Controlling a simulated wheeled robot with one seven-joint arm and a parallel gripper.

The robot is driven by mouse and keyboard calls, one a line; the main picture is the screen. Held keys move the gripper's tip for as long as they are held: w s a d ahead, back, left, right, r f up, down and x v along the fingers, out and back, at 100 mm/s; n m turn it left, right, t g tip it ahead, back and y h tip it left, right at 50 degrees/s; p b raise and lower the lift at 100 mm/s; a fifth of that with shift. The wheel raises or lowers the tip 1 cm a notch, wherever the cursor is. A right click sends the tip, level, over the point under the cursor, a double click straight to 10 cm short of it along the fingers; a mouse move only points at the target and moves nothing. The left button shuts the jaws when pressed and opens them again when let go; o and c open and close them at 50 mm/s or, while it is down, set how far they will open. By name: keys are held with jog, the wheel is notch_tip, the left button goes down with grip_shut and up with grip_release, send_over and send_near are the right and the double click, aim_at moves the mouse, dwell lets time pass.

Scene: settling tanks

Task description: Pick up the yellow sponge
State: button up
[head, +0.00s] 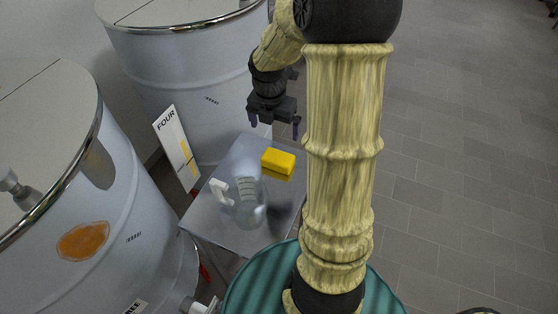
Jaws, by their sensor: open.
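The yellow sponge (278,162) lies on a small grey metal table (213,221), towards its far right side. My gripper (275,130) hangs above and a little beyond the sponge in the picture. Its two dark fingertips are apart, and nothing shows between them. The gap between the gripper and the sponge is visible. My arm column hides part of the table's right side.
A clear jug (244,203) with a white handle stands on the table, nearer than the sponge. Large grey tanks stand at left (120,205) and behind (180,75). A sign reading FOUR (177,148) stands between them.

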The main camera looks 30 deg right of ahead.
jog(key=b, duration=0.1)
send_near(278, 156)
notch_tip(278, 156, down, 5)
jog(key=shift+w+f, duration=0.1)
jog(key=f, duration=0.3)
jog(key=d+f, duration=0.1)
jog(key=f, duration=0.1)
jog(key=shift+w+b, duration=0.15)
jog(key=shift+b, duration=0.15)
jog(key=shift+a, duration=0.1)
dwell(0.4)
jog(key=c, duration=0.7)
